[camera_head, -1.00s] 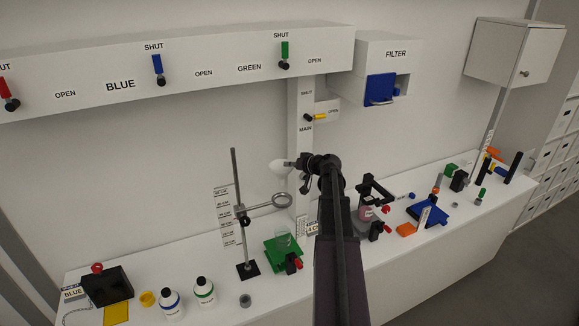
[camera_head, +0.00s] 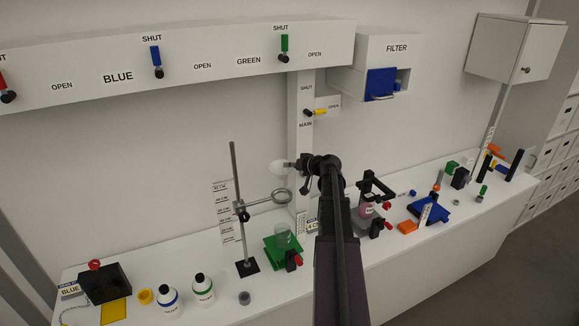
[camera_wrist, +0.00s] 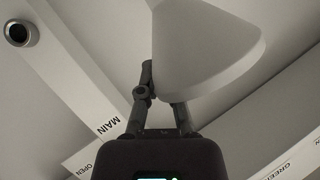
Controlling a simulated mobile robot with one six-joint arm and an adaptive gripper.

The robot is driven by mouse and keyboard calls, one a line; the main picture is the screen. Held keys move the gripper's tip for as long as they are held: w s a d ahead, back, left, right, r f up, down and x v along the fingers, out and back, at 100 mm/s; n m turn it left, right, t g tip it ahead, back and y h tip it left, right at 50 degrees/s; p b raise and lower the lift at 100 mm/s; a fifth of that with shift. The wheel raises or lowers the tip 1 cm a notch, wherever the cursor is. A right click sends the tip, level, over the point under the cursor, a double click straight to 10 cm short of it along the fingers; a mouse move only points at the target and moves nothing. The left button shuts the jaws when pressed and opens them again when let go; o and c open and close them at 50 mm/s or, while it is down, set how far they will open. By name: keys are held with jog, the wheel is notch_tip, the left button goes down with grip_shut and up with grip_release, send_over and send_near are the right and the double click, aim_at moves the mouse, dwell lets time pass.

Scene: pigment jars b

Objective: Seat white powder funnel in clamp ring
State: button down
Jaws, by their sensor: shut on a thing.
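My gripper (camera_head: 297,164) is shut on the white powder funnel (camera_head: 279,168). In the wrist view the funnel's pale cone (camera_wrist: 210,50) fills the upper middle, beyond my gripper's fingers (camera_wrist: 163,95). The exact grip contact is partly hidden behind the cone. In the head view the funnel appears just above the clamp ring (camera_head: 282,197), apart from it. The ring reaches right from the stand's upright rod (camera_head: 238,200), which has a black base (camera_head: 247,267). A clear glass vessel (camera_head: 283,236) stands below the ring on a green platform (camera_head: 275,251).
Two white bottles, blue-banded (camera_head: 170,301) and green-banded (camera_head: 203,290), stand at the front left. A black box (camera_head: 104,283) is farther left. The valve column labelled MAIN (camera_head: 305,140) rises behind my gripper. A black apparatus (camera_head: 375,190) stands right of my arm.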

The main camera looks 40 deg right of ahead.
aim_at(290, 192)
jog(key=shift+f+b, duration=1.35)
jog(key=shift+f, duration=0.3)
jog(key=shift+f+b, duration=3.65)
jog(key=shift+b, duration=0.05)
dwell(1.4)
jog(key=c, duration=0.7)
grip_release()
jog(key=shift+r, duration=0.2)
